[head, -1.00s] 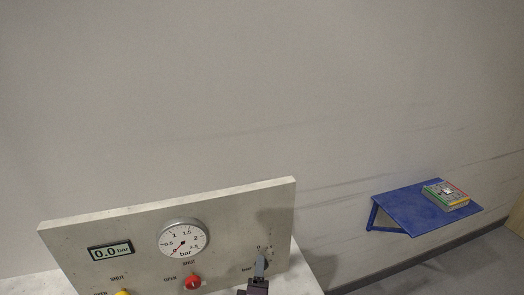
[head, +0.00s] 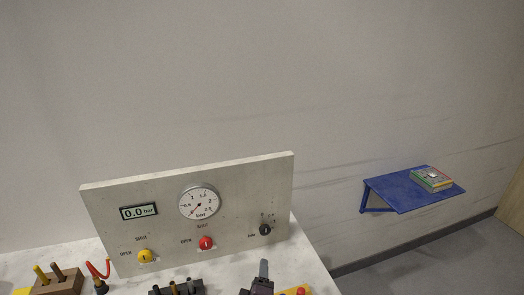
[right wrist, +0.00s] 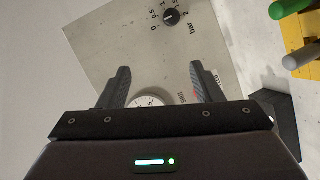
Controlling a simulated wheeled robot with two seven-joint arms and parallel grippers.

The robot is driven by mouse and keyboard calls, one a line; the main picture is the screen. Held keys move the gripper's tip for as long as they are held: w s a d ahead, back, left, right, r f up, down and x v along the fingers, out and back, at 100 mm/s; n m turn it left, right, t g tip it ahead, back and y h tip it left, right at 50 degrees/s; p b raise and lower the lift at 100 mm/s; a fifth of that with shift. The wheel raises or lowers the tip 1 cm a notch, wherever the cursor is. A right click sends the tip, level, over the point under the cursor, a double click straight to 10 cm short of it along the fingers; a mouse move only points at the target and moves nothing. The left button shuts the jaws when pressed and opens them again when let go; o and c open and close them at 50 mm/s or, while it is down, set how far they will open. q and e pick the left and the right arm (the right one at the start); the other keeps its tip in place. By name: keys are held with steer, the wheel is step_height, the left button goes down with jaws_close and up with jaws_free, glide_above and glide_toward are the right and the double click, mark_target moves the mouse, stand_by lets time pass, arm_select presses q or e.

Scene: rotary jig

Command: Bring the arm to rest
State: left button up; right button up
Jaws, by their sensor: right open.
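My right gripper (head: 263,268) is at the bottom of the head view, in front of the panel's right part and below the black knob (head: 265,230). In the right wrist view its two fingers (right wrist: 158,85) stand wide apart with nothing between them. The black knob also shows in the right wrist view (right wrist: 169,16), beyond the fingertips and apart from them. The upright grey panel (head: 110,215) carries a round gauge (head: 199,202), a display (head: 139,211) reading 0.0 bar, a yellow knob (head: 145,256) and a red knob (head: 206,243). My left gripper is not in view.
A yellow piece (head: 300,291) lies right of my gripper. A blue wall shelf (head: 400,190) holds a book (head: 432,179).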

steer(key=s+d+r+m+g+y, duration=0.1)
steer(key=s+d+m+g, duration=1.1)
steer(key=s+d, duration=0.85)
step_height(320, 180, down, 38)
steer(key=s+r+g+b, duration=0.1)
steer(key=s+b, duration=0.1)
steer(key=b, duration=0.6)
arm_select(q)
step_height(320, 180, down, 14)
steer(key=b, duration=0.5)
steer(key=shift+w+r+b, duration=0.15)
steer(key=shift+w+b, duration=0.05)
steer(key=shift+b, duration=0.1)
arm_select(e)
steer(key=s+d+f, duration=0.1)
steer(key=s+f, duration=0.8)
steer(key=f, duration=0.3)
steer(key=s+d+f+g, duration=0.1)
steer(key=s+d+f, duration=0.1)
steer(key=s+f, duration=0.8)
step_height(320, 180, down, 2)
steer(key=shift+s+d, duration=0.15)
steer(key=shift+s, duration=0.1)
